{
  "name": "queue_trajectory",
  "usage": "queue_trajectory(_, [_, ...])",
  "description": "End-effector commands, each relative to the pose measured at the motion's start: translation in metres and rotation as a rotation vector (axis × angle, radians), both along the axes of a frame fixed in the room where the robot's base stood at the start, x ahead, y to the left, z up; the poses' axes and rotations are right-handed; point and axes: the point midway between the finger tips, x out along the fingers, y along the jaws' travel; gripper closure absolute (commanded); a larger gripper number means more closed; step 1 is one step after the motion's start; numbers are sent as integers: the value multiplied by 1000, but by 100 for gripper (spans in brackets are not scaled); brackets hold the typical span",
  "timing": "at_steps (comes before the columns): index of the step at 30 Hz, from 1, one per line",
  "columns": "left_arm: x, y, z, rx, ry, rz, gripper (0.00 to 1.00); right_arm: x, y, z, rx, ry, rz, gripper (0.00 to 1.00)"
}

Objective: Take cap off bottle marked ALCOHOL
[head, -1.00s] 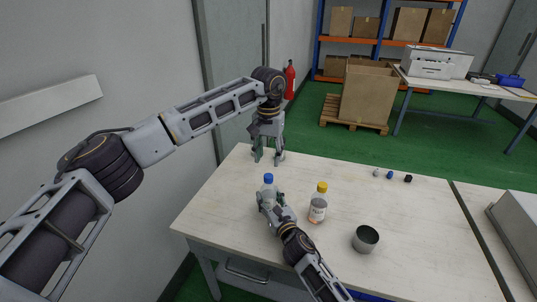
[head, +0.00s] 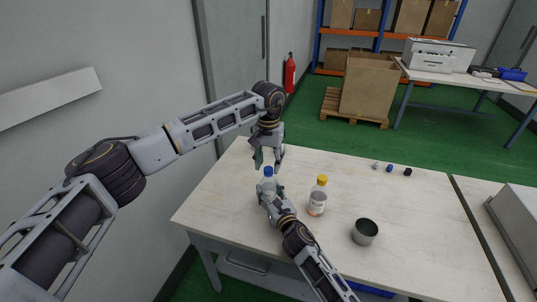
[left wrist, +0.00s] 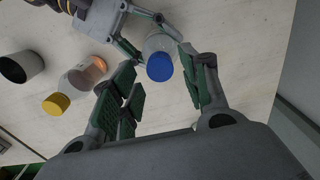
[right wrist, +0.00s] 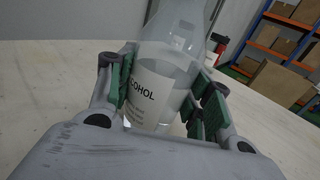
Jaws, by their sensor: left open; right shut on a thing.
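The clear bottle marked ALCOHOL (right wrist: 155,85) stands upright on the table, its label partly hidden by a finger. Its blue cap (head: 269,171) is on top; the cap also shows in the left wrist view (left wrist: 160,67). My right gripper (head: 270,195) is shut on the bottle's body; its fingers (right wrist: 160,95) are on both sides of it. My left gripper (head: 266,166) is open and empty, above and just behind the cap. In the left wrist view its fingers (left wrist: 160,92) stand apart, with the cap between and beyond their tips.
A bottle with a yellow cap (head: 317,198) stands right of the ALCOHOL bottle. A grey metal cup (head: 365,232) stands further right. Several small caps (head: 389,168) lie near the table's back edge. The table's left part (head: 215,205) is clear.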

Motion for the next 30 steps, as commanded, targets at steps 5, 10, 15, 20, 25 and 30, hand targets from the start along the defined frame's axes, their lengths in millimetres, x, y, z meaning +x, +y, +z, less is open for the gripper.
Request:
queue_trajectory(5, [0,0,-15,0,1,1,55,0,0,0,0,1,0,100])
queue_trajectory(10, [0,0,-21,0,0,0,55,0,0,0,0,1,0,100])
queue_trajectory(15, [0,0,-22,0,-1,0,55,0,0,0,0,1,0,100])
queue_trajectory(20, [0,0,-22,0,-1,1,60,0,0,0,0,1,0,100])
queue_trajectory(25, [0,0,-22,0,-1,1,82,0,0,0,0,1,0,100])
queue_trajectory(30, [0,0,-22,1,-1,1,100,0,0,0,0,1,0,100])
